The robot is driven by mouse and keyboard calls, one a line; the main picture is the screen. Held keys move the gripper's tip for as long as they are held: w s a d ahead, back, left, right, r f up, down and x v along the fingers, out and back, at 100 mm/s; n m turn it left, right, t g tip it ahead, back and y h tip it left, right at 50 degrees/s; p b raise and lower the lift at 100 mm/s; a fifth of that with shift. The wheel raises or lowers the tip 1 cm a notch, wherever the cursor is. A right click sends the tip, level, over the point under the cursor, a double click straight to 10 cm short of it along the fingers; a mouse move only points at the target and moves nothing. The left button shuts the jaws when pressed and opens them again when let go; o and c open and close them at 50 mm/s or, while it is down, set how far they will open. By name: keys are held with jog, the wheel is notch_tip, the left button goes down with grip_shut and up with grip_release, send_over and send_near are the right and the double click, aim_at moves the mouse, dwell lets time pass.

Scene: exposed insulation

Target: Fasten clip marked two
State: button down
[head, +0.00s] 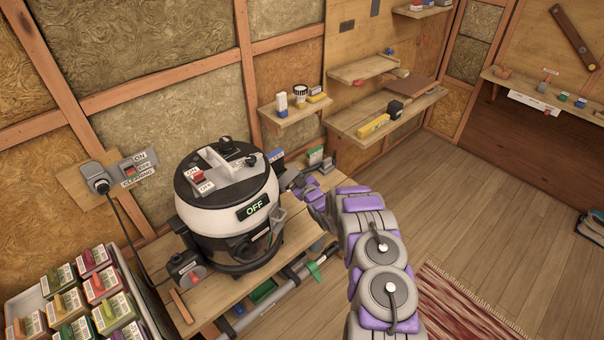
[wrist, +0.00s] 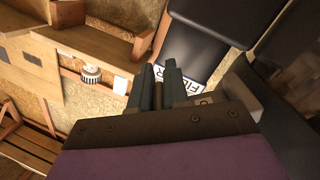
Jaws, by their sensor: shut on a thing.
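A round vacuum (head: 225,205) with a black top, white band and dark base stands on a wooden bench (head: 215,310). Its display reads OFF. A grey clip (head: 278,217) shows on its front right side; I cannot read a number on it. My gripper (head: 296,187) is at the vacuum's right side. In the wrist view my gripper (wrist: 167,80) has its fingers close together beside a dark panel (wrist: 205,40) with a partly hidden white label. It is shut on what seems to be a clip on that side. The held part and any marking are mostly hidden.
A wall switch box (head: 135,168) and plug with a cable stand left of the vacuum. A tray of coloured packets (head: 20,308) is at the lower left. Shelves (head: 385,120) with small items line the back wall. The wooden floor (head: 480,200) at right is mostly clear.

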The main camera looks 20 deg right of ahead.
aim_at(289, 170)
jog(key=r+n, duration=0.1)
jog(key=a+r+n, duration=0.1)
jog(key=n, duration=0.1)
jog(key=shift+a+r, duration=0.3)
jog(key=shift+a+r+n, duration=0.2)
jog(key=shift+n, duration=0.2)
jog(key=n, duration=0.2)
jog(key=shift+s+a+r+n+b, duration=0.1)
jog(key=shift+a+r+n+b, duration=0.1)
jog(key=shift+r+n+b, duration=0.15)
jog(key=shift+a+r+n, duration=0.3)
jog(key=shift+a+n, duration=0.4)
jog(key=shift+n, duration=0.15)
jog(key=c, duration=1.2)
grip_release()
jog(key=shift+s, duration=0.1)
jog(key=shift+f, duration=0.1)
